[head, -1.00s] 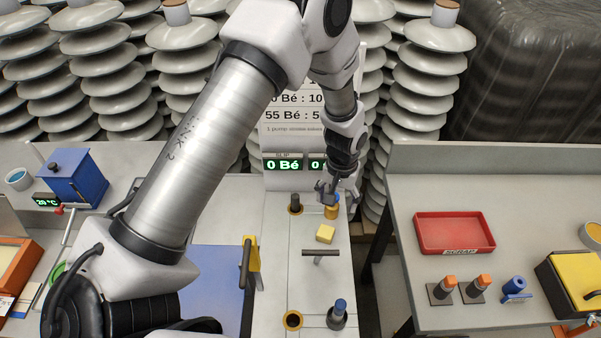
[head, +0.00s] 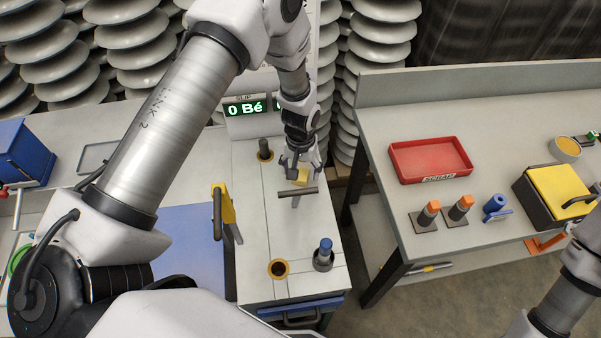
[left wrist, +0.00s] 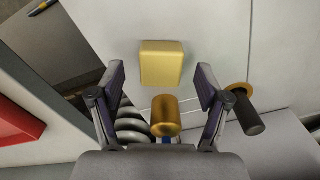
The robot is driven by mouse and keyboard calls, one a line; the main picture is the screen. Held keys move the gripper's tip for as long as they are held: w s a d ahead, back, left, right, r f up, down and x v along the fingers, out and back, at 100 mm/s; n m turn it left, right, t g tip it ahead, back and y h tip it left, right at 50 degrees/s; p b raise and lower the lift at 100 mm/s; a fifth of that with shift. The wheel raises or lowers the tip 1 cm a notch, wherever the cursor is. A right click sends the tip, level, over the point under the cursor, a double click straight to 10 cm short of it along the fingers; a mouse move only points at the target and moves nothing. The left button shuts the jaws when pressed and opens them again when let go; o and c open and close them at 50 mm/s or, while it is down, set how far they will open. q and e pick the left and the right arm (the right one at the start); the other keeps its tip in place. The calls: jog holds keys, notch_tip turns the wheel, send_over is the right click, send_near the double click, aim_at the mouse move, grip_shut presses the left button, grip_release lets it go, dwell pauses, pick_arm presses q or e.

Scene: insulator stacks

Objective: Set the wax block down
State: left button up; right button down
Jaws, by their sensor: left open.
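The wax block (head: 301,177) is a small yellow block on the pale bench top, just behind the dark T-shaped handle. It also shows in the left wrist view (left wrist: 161,63), just beyond the fingertips and centred between them. My left gripper (head: 303,168) is open and close to the block, partly covering it in the head view. In the left wrist view the open left fingers (left wrist: 160,82) hold nothing, and a gap to the block shows. Whether they touch it elsewhere I cannot tell. My right gripper is out of view; only part of that arm shows.
A brass cylinder (left wrist: 165,115) stands near the block. A dark rod sits in a brass-ringed hole (head: 265,151). The right table holds a red scrap tray (head: 430,160).

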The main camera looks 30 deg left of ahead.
pick_arm(q)
jog(key=shift+w+a+f, duration=0.1)
jog(key=shift+f, duration=0.85)
jog(key=shift+r, duration=0.1)
jog(key=c, duration=1.3)
